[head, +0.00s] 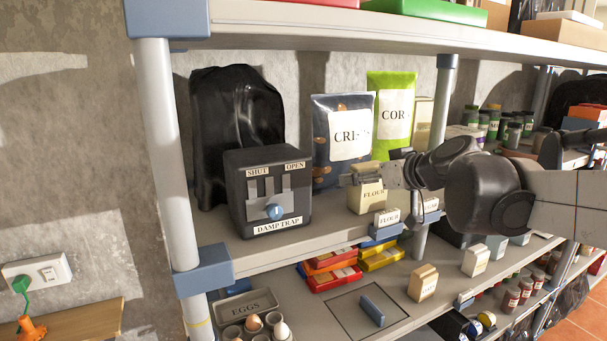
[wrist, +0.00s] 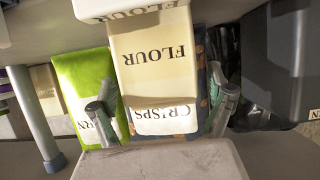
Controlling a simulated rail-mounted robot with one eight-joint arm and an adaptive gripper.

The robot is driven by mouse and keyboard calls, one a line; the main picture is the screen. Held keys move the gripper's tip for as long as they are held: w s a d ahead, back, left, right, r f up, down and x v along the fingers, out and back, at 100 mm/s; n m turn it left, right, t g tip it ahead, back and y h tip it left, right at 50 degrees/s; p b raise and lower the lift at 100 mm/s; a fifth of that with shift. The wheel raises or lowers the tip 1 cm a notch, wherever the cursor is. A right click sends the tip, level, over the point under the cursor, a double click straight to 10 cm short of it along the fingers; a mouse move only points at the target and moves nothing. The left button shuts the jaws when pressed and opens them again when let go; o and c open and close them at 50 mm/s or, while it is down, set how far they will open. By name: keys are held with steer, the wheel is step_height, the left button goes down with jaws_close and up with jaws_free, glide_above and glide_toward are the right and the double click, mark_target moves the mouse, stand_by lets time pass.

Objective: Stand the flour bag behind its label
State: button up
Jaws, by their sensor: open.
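The flour bag (head: 366,198), cream with a FLOUR print, stands upright on the middle shelf. Its white FLOUR label (head: 387,217) is at the shelf's front edge, and the bag is behind it, close by. My gripper (head: 366,174) is at the bag's top, reaching in from the right. In the wrist view, which is upside down, my open gripper (wrist: 163,108) has one finger on each side of the bag (wrist: 155,55), with gaps showing. The label (wrist: 122,8) is at that view's top edge, beyond the bag's base. The bag's back is hidden.
The CRISPS bag (head: 342,150) and green CORN bag (head: 390,115) stand behind the flour bag. A dark DAMP TRAP box (head: 268,195) is to the left. The upper shelf (head: 350,35) hangs overhead. Bare shelf (head: 320,228) lies between the box and the flour bag.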

steer(key=shift+r, duration=0.1)
steer(key=shift+s+r, duration=0.1)
steer(key=b+v, duration=0.1)
steer(key=v, duration=1.1)
steer(key=s+a+f+m+g+h, duration=0.2)
steer(key=s+f, duration=0.7)
steer(key=f, duration=0.3)
steer(key=s+a+f+m+g+h, duration=0.2)
steer(key=s+f, duration=0.6)
steer(key=f, duration=0.4)
steer(key=shift+s+g+h, duration=0.35)
steer(key=shift+g+h, duration=0.05)
steer(key=shift+g, duration=0.4)
steer(key=shift+f, duration=0.2)
step_height(320, 180, down, 11)
steer(key=b, duration=1.1)
steer(key=shift+r, duration=0.2)
